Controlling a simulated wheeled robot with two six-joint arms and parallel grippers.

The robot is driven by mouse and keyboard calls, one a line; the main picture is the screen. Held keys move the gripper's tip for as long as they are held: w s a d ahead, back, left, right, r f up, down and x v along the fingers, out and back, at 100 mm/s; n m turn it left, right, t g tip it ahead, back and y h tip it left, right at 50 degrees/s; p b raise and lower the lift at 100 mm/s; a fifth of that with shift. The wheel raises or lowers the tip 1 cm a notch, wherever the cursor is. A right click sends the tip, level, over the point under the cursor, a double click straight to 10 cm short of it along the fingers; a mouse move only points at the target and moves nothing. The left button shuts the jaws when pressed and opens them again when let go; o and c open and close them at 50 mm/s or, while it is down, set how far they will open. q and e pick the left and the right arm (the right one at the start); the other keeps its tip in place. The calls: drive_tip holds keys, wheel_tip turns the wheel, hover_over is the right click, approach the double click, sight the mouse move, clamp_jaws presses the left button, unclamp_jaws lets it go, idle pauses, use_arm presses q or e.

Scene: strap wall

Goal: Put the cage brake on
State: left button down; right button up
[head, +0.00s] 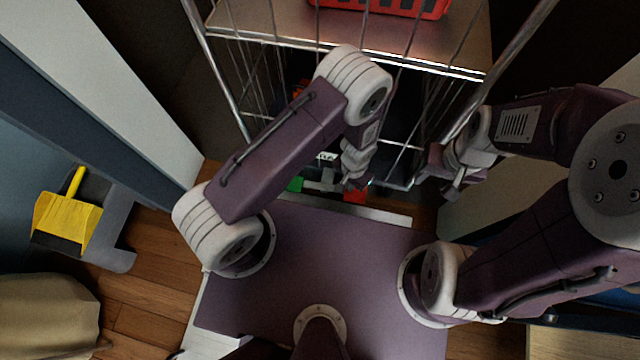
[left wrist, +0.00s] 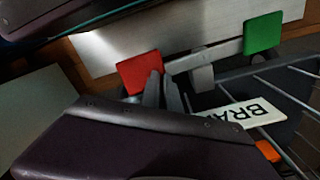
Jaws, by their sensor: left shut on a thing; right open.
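The wire cage (head: 270,38) stands in front of me. Low on its near side is the brake bar (left wrist: 215,57), with a red pedal (left wrist: 140,72) at one end and a green pedal (left wrist: 262,32) at the other. In the head view the green pedal (head: 295,184) is left of the red pedal (head: 356,196). A white label (left wrist: 245,113) reading "BRA", partly hidden, is beside the bar. My left gripper (left wrist: 163,95) is shut at the red pedal's edge; its fingertips partly cover it. My right gripper (head: 452,188) is open and empty, right of the cage's lower corner.
A red crate (head: 385,6) sits on the cage's shelf (head: 290,22). A yellow dustpan (head: 66,217) is at the left, and a tan sack (head: 45,312) is below it. A pale panel (head: 110,75) flanks the cage on the left. Wooden floor (head: 150,300) is bare at lower left.

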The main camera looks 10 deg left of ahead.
use_arm(q)
drive_tip(key=shift+s+a+f+b, duration=0.1)
drive_tip(key=shift+f+b, duration=0.45)
drive_tip(key=shift+f, duration=0.4)
wheel_tip(320, 180, up, 7)
drive_tip(key=p, duration=0.7)
drive_tip(key=shift+r, duration=0.15)
idle(0.5)
